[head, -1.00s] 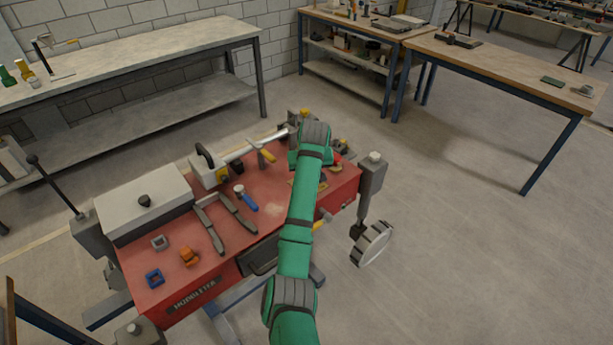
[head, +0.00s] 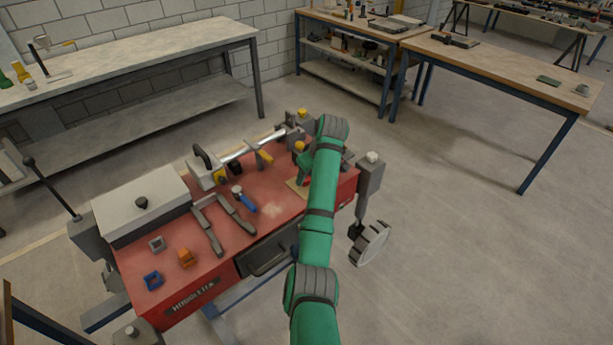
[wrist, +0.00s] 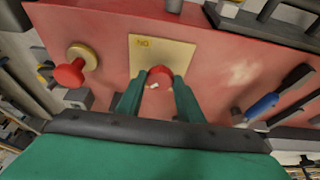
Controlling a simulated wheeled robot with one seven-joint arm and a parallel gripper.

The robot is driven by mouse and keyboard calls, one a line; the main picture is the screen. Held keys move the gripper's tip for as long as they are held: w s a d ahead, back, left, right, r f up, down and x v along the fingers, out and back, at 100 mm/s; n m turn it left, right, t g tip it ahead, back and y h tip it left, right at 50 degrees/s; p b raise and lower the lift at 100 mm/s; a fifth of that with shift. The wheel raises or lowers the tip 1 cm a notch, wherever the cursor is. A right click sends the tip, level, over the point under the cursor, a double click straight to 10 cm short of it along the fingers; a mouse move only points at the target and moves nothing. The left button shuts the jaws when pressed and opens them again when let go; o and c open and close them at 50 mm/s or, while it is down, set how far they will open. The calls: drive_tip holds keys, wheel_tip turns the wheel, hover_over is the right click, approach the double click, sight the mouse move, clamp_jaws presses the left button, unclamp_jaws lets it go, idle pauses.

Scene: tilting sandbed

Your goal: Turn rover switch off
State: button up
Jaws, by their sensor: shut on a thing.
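The rover (head: 180,268) is a red-topped body in the head view. In the wrist view its red top holds a tan plate (wrist: 146,52) with small lettering at its upper left corner. A red knob (wrist: 160,73), apparently the rover switch, stands at the plate's lower edge. My gripper (wrist: 158,84) has its two green fingers on either side of this knob and is shut on it. The knob's turned position is hard to read. In the head view my green arm hides the knob and most of the gripper; part of the plate (head: 296,189) shows left of the arm.
A red mushroom-shaped button (wrist: 69,74) on a yellow base sits left of the plate in the wrist view. A blue-handled tool (head: 244,199), grey tongs (head: 209,229), an orange block (head: 186,258) and a grey lidded box (head: 130,202) lie on the rover.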

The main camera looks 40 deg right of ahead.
drive_tip(key=shift+d, duration=0.1)
drive_tip(key=o, duration=1)
drive_tip(key=shift+o, duration=0.2)
